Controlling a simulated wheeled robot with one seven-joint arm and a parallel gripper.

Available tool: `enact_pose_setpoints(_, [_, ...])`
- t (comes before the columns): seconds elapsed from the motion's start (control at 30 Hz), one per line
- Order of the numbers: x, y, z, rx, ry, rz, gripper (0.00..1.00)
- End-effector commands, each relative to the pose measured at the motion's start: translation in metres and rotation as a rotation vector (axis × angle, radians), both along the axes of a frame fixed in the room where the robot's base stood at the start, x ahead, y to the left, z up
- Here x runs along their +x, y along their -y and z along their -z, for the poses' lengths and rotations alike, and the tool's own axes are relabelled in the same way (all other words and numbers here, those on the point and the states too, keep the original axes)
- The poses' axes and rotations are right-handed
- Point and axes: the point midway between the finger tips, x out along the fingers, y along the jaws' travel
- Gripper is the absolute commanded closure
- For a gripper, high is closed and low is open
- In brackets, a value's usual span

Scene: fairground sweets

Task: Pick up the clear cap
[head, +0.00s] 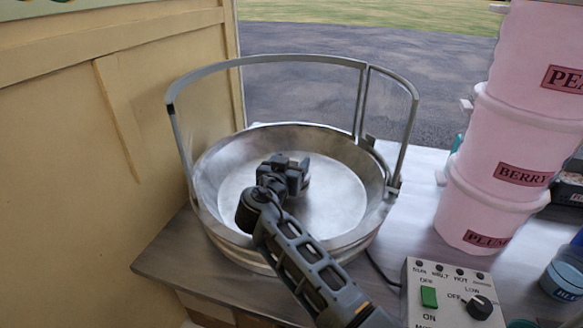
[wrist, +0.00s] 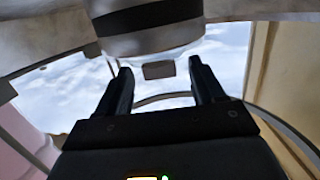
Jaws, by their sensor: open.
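I cannot make out a clear cap for certain in either view. My gripper (head: 292,170) is inside the round metal bowl (head: 220,155), near its middle, and hides what is behind it. In the wrist view my gripper (wrist: 160,82) is open, with its two dark fingers apart. A metallic cylinder with a dark band (wrist: 150,38) shows at the top, beyond the fingertips. A small grey block (wrist: 158,70) sits at its edge, between the fingertips in the picture. Nothing is seen held; whether the fingers touch the cylinder cannot be told.
A metal guard frame (head: 265,60) rises around the bowl's back. Pink stacked tubs (head: 505,145) stand at the right. A control box (head: 450,297) with a green switch and black knob sits in front right. A tan wall (head: 60,160) is close at the left.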

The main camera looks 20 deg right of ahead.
Motion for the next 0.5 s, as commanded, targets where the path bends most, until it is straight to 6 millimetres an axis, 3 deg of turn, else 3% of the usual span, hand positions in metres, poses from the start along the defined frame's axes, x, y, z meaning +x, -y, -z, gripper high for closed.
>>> enact_pose_setpoints(0.2, [0.022,0.016,0.001,-0.001,-0.001,0.002,0.32])
enact_pose_setpoints(0.5, [0.027,0.019,0.003,0.0,0.0,-0.001,0.32])
